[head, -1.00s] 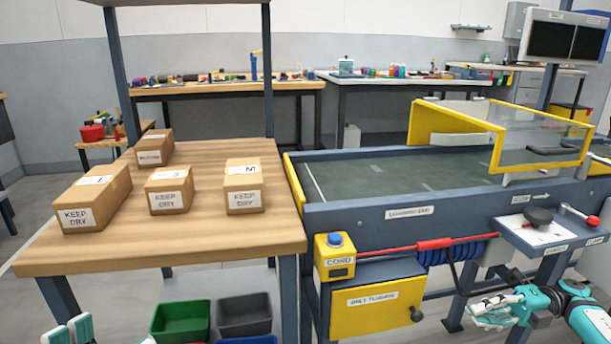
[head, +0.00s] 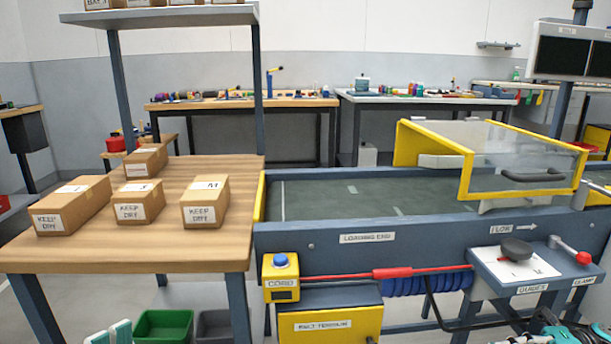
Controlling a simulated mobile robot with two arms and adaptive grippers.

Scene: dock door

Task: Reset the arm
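My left gripper (head: 108,334) shows only as pale fingertips at the bottom edge, left of the green bin. Whether it is open or shut is cut off from view. My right arm is at the bottom right corner, below the guides and clamp panel. Its gripper (head: 505,338) shows only as a light sliver at the bottom edge, and its finger state cannot be made out. I see nothing held in either one.
Several "KEEP DRY" cartons (head: 205,203) stand on the wooden table (head: 120,258). The conveyor (head: 330,200) with a yellow-framed guard (head: 470,165) is at right. Green (head: 163,328) and grey bins are below.

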